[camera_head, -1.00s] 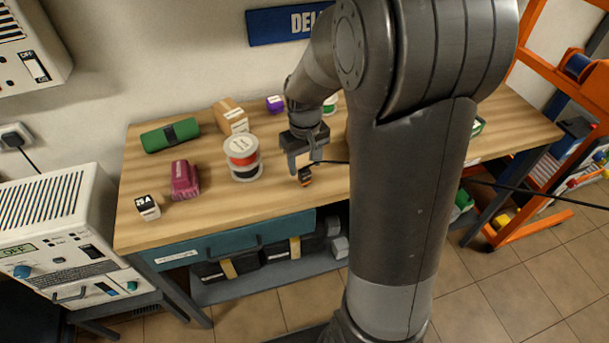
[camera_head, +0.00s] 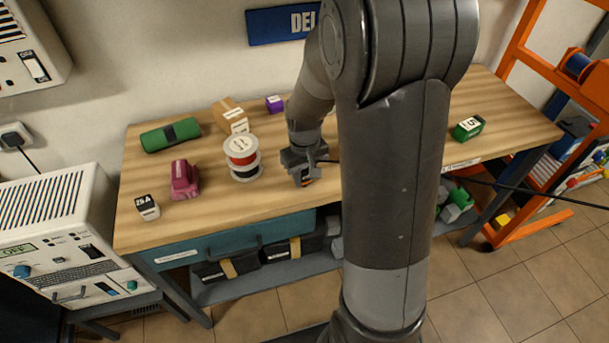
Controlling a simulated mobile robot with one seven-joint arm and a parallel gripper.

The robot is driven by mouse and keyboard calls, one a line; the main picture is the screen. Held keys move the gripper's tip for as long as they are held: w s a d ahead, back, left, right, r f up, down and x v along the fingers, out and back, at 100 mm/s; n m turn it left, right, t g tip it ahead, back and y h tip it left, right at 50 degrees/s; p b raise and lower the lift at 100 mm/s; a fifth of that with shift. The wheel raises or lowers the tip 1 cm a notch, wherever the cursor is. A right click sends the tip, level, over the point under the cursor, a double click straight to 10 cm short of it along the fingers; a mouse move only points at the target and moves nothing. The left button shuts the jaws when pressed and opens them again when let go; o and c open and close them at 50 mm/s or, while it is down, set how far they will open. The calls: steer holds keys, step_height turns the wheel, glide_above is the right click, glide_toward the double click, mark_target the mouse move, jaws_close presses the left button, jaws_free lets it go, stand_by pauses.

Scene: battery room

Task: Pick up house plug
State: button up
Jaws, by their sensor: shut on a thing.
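My gripper (camera_head: 301,175) is near the front edge of the workbench, just right of the stacked wire spools. It is shut on the house plug (camera_head: 308,182), a small dark piece with an orange part. Only a little of the plug shows, as the fingers cover most of it. A black cable runs from beside the gripper to the right, behind my arm. I cannot tell whether the plug touches the bench top.
The wooden bench (camera_head: 222,208) holds wire spools (camera_head: 242,150), a magenta tool (camera_head: 184,180), a 25 A block (camera_head: 147,207), a green roll (camera_head: 170,135) and a green box (camera_head: 468,128). An orange rack (camera_head: 515,65) stands right, with the black cable (camera_head: 535,192) stretching towards it.

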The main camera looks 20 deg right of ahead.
steer(key=c, duration=0.3)
steer(key=shift+r, duration=0.1)
steer(key=shift+c, duration=0.2)
